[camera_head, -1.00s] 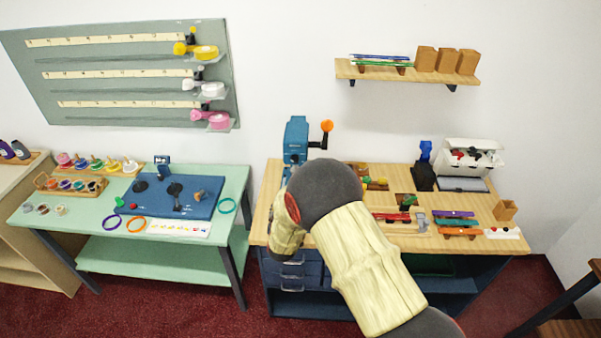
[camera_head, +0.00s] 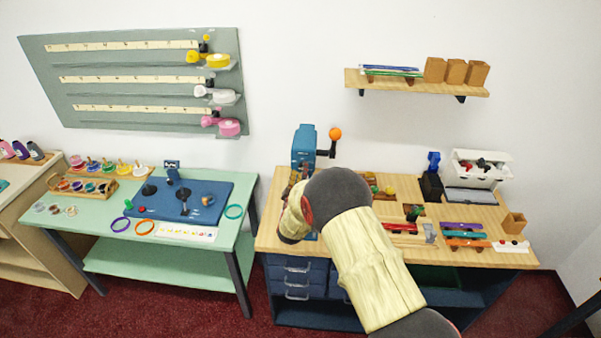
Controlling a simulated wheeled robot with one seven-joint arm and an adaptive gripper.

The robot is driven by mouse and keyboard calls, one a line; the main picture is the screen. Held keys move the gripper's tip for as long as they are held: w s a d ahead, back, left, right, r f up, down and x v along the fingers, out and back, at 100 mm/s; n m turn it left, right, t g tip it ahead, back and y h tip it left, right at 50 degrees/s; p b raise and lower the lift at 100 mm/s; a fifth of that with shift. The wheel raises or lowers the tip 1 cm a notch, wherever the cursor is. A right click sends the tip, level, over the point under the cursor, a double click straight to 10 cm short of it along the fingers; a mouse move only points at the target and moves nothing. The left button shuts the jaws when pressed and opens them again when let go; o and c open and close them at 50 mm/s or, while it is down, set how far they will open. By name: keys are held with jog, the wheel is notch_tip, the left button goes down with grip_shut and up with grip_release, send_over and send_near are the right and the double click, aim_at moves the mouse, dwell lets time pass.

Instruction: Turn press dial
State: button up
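A blue press (camera_head: 304,146) stands at the back left of the wooden workbench. An orange ball (camera_head: 335,133) tops its dark side handle. My bent arm covers the press's lower part and the bench in front of it, and I cannot make out a dial on the press. My gripper is hidden behind my own arm, whose far end is just in front of the press. I cannot see whether it touches anything.
A green table at left holds a blue board (camera_head: 222,190) with dark knobs, plus rings and spools. The wooden workbench (camera_head: 350,247) also carries coloured bars, a blue-and-black device (camera_head: 432,180) and a white bin (camera_head: 482,166). A shelf (camera_head: 420,84) hangs above.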

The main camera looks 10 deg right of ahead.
jog(key=shift+w+d, duration=0.1)
jog(key=shift+w, duration=0.1)
jog(key=shift+c, duration=0.6)
grip_shut()
